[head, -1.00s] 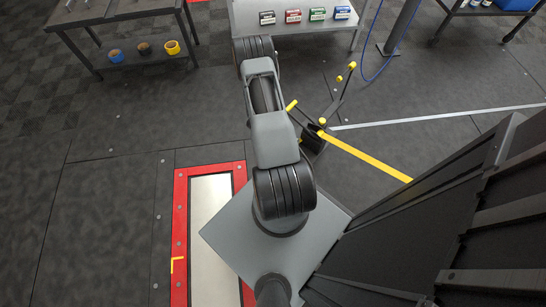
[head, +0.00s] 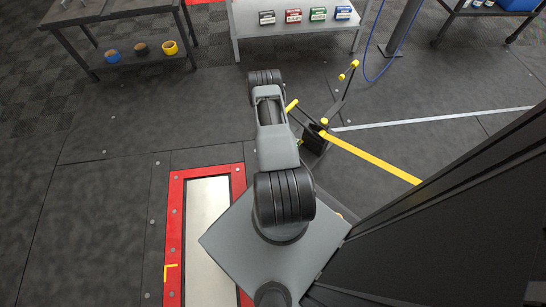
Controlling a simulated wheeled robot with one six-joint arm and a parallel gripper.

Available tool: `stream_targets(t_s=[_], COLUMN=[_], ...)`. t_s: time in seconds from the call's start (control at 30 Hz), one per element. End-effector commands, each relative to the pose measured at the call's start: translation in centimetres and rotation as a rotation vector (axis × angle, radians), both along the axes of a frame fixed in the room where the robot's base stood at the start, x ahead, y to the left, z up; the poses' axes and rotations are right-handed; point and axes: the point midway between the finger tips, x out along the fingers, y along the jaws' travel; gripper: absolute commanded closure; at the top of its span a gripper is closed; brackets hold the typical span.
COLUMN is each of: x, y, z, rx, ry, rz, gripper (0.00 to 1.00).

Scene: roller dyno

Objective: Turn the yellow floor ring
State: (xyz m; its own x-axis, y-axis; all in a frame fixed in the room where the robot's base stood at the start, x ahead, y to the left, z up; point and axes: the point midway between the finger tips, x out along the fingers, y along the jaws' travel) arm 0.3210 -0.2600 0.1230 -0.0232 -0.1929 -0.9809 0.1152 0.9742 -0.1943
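I cannot make out a yellow floor ring for certain. A black floor device (head: 316,141) with yellow-tipped levers stands just right of my arm, and a yellow strap (head: 375,160) runs from it to the lower right. My arm reaches up the middle of the picture, folded, and covers part of the floor. My gripper's fingers do not show.
A red-framed pale floor plate (head: 207,212) lies left of my base. A large dark surface (head: 450,220) fills the lower right. A workbench (head: 115,20) and a grey shelf (head: 295,22) with small boxes stand at the back. The floor at left is clear.

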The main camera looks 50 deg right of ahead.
Motion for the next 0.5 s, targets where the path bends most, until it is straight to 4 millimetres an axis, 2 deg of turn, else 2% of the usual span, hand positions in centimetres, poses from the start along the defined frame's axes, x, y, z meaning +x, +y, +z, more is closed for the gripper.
stream_targets(t_s=[0.4,0.5], x=[-0.03,-0.03], y=[-0.11,-0.11], z=[-0.52,-0.51], rx=[0.0,0.0], ry=[0.0,0.0], rz=[0.0,-0.001], gripper=[0.58,0.67])
